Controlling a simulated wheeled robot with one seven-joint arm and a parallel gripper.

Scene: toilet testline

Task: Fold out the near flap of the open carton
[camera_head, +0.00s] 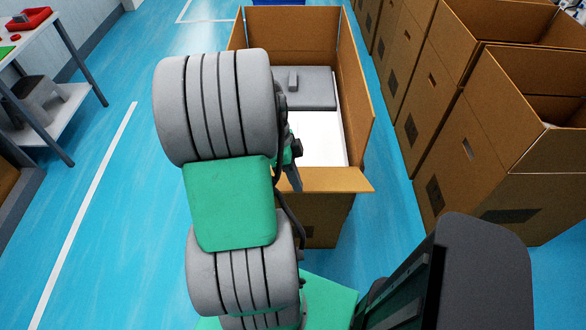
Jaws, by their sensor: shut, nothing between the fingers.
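The open carton (325,215) stands on the floor at the upper middle of the head view. A grey toilet part (312,95) and a white surface (318,135) show inside it. The near flap (335,180) shows as a light tan strip along the carton's near edge and appears to lean outward, toward me. Its left part is hidden behind my arm. My gripper (295,180) is shut and empty, with its dark fingers pointing down at the flap's visible left end. I cannot tell whether they touch it.
The right flap (357,90) and the far flap (290,25) stand up. A row of brown cartons (470,140) is on the right, across a narrow strip of blue floor. A workbench (45,45) stands at the far left. The floor (110,210) left of my arm is clear.

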